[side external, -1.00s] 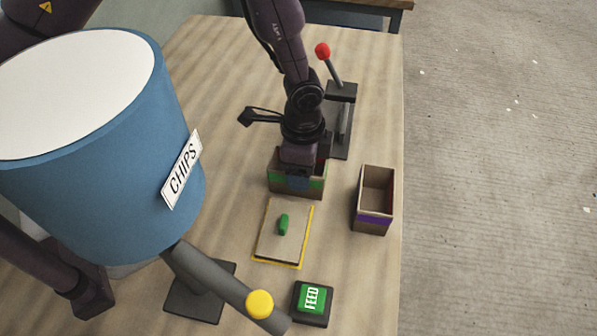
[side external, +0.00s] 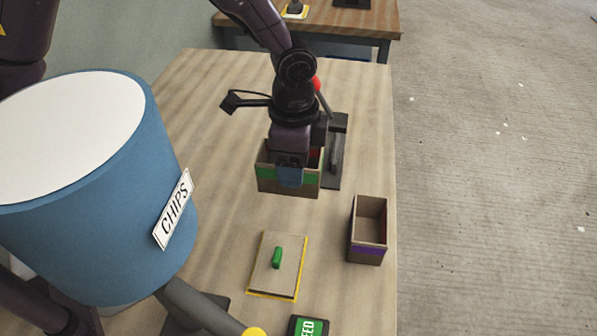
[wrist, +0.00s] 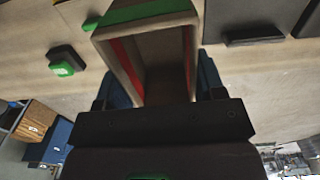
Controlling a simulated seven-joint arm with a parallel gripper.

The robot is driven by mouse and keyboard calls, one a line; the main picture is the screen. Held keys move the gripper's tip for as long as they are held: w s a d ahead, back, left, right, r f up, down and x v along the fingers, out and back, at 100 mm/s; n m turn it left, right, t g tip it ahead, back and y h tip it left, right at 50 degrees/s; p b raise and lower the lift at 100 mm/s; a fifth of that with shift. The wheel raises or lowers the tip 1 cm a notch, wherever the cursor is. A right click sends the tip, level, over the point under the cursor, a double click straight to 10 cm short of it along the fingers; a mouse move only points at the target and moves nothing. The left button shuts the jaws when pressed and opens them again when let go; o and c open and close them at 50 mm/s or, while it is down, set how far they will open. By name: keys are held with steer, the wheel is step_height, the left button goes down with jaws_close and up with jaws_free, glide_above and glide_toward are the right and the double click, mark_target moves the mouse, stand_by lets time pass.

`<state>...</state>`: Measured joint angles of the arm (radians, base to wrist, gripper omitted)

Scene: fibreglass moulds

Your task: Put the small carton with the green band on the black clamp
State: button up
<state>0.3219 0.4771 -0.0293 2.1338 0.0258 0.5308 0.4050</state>
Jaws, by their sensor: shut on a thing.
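The small carton with the green band (side external: 267,178) is an open-topped brown box with red on its inner wall. In the wrist view, the carton (wrist: 150,62) sits between the blue fingers (wrist: 160,92). It appears held above the table, though its exact height is hard to judge. The black clamp (side external: 337,152), with a red-knobbed lever, stands just behind and right of the carton. My gripper and the carton partly hide it.
A carton with a purple band (side external: 368,250) stands at the right table edge. A large blue CHIPS drum (side external: 100,200) fills the left. The table's back left is clear.

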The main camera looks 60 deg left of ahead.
steer(key=s+a+r+m, duration=0.1)
steer(key=a+r+m, duration=0.1)
steer(key=a+m, duration=0.5)
steer(key=s+a+r+m, duration=0.2)
steer(key=a+m, duration=0.2)
steer(key=m, duration=0.7)
steer(key=w+f, duration=0.3)
steer(key=w, duration=0.1)
steer(key=w+f, duration=0.3)
steer(key=w, duration=0.2)
steer(key=w+d+f, duration=0.1)
steer(key=w+f, duration=0.2)
steer(key=w, duration=0.1)
steer(key=shift+w, duration=0.35)
steer(key=shift+w+f, duration=0.15)
steer(key=shift+f, duration=0.75)
steer(key=shift+w+f, duration=0.15)
steer(key=shift+f, duration=0.75)
steer(key=shift+f, duration=0.1)
